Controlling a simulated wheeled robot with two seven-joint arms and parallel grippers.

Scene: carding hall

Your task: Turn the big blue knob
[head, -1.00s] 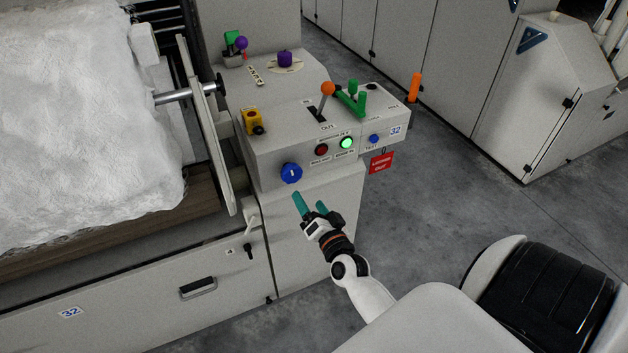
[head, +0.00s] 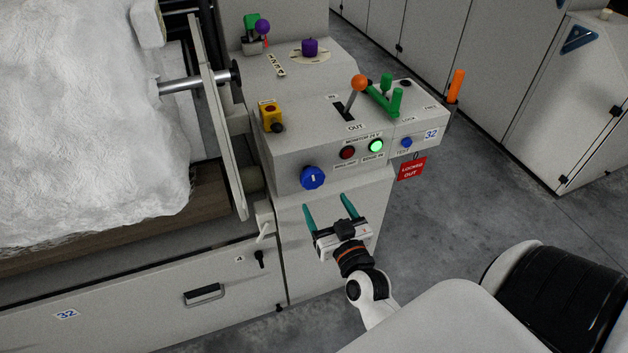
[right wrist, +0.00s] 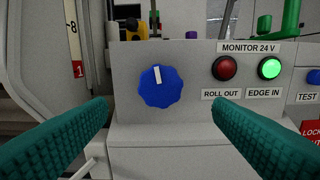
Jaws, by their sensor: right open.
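The big blue knob (head: 313,178) sits on the front face of the grey control box, at its lower left. It has a scalloped rim and a white mark that points nearly straight up, tilted slightly left, in the right wrist view (right wrist: 160,87). My right gripper (head: 328,211) is open and empty, just below and in front of the knob, with its teal fingers pointing up towards the box. In the right wrist view the fingers (right wrist: 160,125) spread to both sides below the knob, apart from it. My left gripper is not in view.
Right of the knob are a red lamp (head: 347,153), a lit green lamp (head: 376,146) and a small blue button (head: 406,142). An orange-knobbed lever (head: 359,84) and green handles (head: 396,102) stand on top. A red tag (head: 411,169) hangs at right. White fibre (head: 90,130) lies left.

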